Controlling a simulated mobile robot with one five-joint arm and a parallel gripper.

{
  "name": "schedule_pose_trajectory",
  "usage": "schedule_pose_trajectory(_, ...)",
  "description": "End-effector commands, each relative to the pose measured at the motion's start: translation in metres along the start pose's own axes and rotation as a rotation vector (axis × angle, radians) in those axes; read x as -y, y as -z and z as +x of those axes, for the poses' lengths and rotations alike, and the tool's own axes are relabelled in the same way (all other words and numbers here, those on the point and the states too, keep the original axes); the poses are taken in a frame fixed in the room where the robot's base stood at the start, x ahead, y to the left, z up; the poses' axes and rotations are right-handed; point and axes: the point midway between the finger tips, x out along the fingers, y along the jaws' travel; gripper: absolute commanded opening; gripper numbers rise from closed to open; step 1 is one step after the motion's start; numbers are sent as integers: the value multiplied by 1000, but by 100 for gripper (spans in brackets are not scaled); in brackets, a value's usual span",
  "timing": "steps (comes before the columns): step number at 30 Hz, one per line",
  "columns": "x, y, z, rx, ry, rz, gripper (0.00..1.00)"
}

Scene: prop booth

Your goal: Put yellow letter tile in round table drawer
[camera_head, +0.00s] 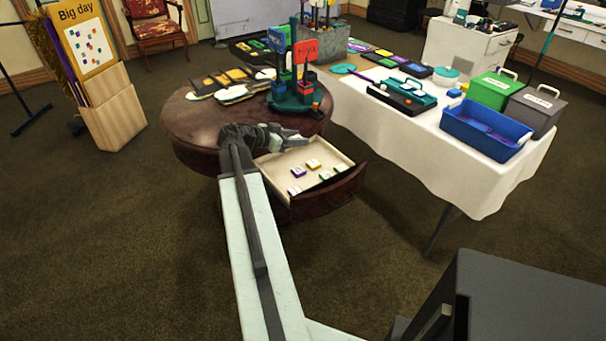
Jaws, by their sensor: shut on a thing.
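The round table (184,122) is dark reddish brown, and its drawer (331,190) stands pulled open toward the lower right. The drawer has a pale inside. A yellow-sided letter tile (313,163) lies in it, beside several other tiles with white tops and purple or green sides. My gripper (300,141) is over the drawer's back left part, close to the tabletop edge. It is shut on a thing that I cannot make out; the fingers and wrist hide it. I cannot tell whether that is another yellow tile.
A teal stand with red and blue signs (294,93) and several flat boards (230,82) occupy the tabletop. A white-clothed table (408,150) at the right holds a blue bin (486,128) and green and grey boxes. Bare carpet lies in front of the drawer.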

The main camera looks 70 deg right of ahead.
Motion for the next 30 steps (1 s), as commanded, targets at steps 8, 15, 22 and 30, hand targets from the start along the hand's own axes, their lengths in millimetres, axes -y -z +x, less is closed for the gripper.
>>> schedule_pose_trajectory(8,-24,-75,74,0,-1,1,5)
schedule_pose_trajectory(15,-28,-77,83,0,1,0,5)
schedule_pose_trajectory(22,-27,-113,97,0,1,0,5)
schedule_pose_trajectory(30,-27,-135,106,-1,1,-1,5)
